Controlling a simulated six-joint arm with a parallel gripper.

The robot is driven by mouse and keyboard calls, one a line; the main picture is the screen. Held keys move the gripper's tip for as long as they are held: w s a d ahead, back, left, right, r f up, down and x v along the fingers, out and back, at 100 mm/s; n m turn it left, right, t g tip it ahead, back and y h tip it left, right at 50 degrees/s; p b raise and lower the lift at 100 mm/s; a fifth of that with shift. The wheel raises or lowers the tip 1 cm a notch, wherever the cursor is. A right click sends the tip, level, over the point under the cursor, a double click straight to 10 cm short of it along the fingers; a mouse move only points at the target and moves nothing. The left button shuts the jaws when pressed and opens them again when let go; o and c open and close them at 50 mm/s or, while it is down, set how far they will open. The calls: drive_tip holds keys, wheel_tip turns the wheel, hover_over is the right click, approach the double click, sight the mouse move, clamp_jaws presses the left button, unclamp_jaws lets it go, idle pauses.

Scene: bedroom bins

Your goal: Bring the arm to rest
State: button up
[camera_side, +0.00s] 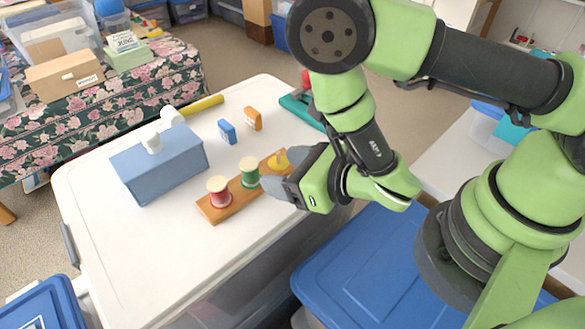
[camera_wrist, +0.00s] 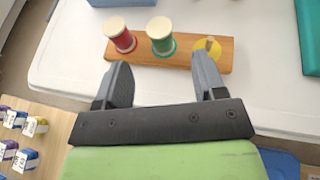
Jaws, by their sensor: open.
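My gripper (camera_wrist: 163,88) is open, its two grey fingers apart with nothing between them. In the side view my gripper (camera_side: 278,172) is at the right end of a wooden board, and a finger covers part of that end. The wooden board (camera_side: 238,208) lies on the white lid and holds a red spool (camera_side: 219,192), a green spool (camera_side: 249,173) and a yellow piece (camera_side: 279,161). In the wrist view the board (camera_wrist: 188,57) lies beyond the fingertips, with the red spool (camera_wrist: 121,38), green spool (camera_wrist: 161,38) and yellow piece (camera_wrist: 207,48) on it.
A blue-grey box (camera_side: 160,166) with white knobs stands left of the board on the white lid (camera_side: 110,245). A blue block (camera_side: 227,131), an orange block (camera_side: 253,119) and a yellow cylinder (camera_side: 202,106) lie farther back. A blue bin lid (camera_side: 370,270) is below my arm.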

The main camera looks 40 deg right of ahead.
drive_tip(key=shift+s+d+r, duration=0.15)
drive_tip(key=shift+s+r, duration=0.1)
drive_tip(key=shift+s, duration=0.3)
